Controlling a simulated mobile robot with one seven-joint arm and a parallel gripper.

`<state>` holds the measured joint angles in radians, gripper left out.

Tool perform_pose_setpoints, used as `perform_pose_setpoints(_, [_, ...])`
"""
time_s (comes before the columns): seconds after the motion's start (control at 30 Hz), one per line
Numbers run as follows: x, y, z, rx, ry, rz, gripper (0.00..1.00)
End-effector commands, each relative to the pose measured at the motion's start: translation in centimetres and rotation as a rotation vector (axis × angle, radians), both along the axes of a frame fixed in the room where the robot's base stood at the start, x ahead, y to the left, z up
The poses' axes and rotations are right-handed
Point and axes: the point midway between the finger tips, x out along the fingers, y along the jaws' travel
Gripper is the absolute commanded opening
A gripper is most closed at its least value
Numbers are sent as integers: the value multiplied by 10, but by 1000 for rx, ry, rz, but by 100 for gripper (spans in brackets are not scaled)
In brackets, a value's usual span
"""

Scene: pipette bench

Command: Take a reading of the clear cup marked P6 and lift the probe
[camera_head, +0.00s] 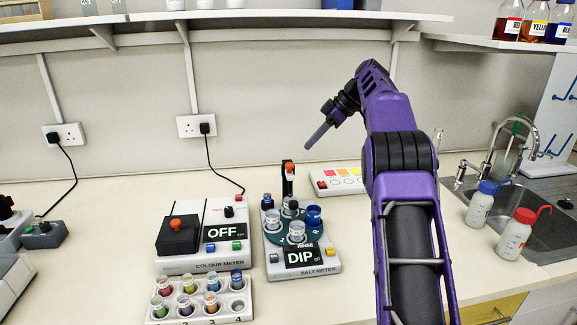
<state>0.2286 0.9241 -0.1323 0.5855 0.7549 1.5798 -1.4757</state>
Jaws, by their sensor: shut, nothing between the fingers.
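The salt meter (327,264) stands on the bench in the middle, its display reading DIP. On its turntable (277,236) stand several clear cups, one of them near the front (298,230), and a blue cup (314,215). I cannot read a P6 mark on any cup. A dark post with a red top (289,168) rises at the back of the meter; the probe's tip is too small to make out. My gripper (309,146) is shut and empty, in the air above and behind the meter, tilted down to the left, apart from everything.
Left of the salt meter is the colour meter (176,264), reading OFF, with a rack of coloured vials (160,308) before it. Wash bottles (514,236) and a sink (532,205) are at right. A shelf (260,16) runs overhead.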

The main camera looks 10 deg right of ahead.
Motion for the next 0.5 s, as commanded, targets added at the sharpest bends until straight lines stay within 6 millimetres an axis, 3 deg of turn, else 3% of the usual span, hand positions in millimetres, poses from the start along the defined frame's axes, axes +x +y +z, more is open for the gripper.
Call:
perform_pose_setpoints(0.27, [2,5,-6,-1,0,0,0])
perform_pose_setpoints(0.5, [7,20,-29,-1,3,0,0])
